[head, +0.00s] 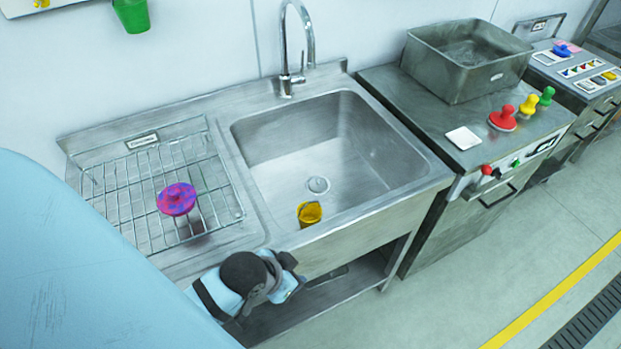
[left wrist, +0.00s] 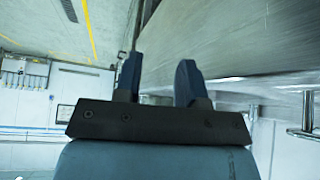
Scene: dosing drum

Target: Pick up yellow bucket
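The small yellow bucket (head: 309,215) stands in the sink basin (head: 290,150), near its front wall in the head view. Its lower part is partly hidden by the sink's front edge. My left gripper (head: 291,270) is in front of the sink's front edge, below and a little left of the bucket in the picture, and apart from it. In the left wrist view the two dark fingers of my left gripper (left wrist: 158,78) stand apart with nothing between them. The bucket cannot be made out there. My right gripper is not in view.
A wire rack (head: 130,195) with a pink-purple knobbed object (head: 177,199) is left of the basin. A tall tap (head: 290,80) stands behind it. A metal tub (head: 465,75) and red, yellow and green knobbed objects (head: 528,105) are on the right counter. A green bucket (head: 131,14) is at the wall.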

